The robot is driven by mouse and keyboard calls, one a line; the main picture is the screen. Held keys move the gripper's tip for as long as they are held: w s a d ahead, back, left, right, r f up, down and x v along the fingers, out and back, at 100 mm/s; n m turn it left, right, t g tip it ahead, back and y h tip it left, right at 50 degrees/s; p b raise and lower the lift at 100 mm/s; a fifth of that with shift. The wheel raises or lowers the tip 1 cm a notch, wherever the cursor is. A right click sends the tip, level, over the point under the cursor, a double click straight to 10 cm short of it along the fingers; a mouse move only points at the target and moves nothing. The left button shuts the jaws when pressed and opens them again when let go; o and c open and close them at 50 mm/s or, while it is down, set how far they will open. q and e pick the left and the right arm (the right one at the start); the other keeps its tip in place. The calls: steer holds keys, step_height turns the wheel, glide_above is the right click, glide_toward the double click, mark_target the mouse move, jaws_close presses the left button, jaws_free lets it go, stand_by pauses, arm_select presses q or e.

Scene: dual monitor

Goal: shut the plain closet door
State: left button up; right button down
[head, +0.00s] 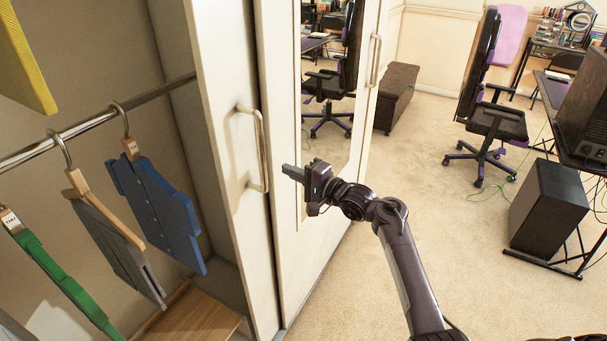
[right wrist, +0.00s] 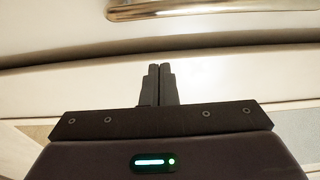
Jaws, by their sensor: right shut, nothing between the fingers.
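The plain closet door (head: 222,75) is a narrow-looking cream panel with a metal bar handle (head: 256,150). It stands open, with the closet interior uncovered to its left. My right gripper (head: 288,172) is shut and empty, just right of the handle in the head view. Its closed fingertips (right wrist: 160,72) also show in the right wrist view, pointing at pale panel surfaces, with the metal handle (right wrist: 200,10) at the top edge. I cannot tell whether the fingertips touch anything. My left gripper is not in view.
A mirrored door (head: 325,130) with its own handle (head: 374,60) stands right of the plain door. Several clothes hang from a rail (head: 90,125) inside the closet.

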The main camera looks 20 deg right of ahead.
steer(key=a+p, duration=0.2)
steer(key=a, duration=0.2)
steer(key=shift+a+p, duration=0.2)
steer(key=shift+p, duration=0.1)
stand_by(0.4)
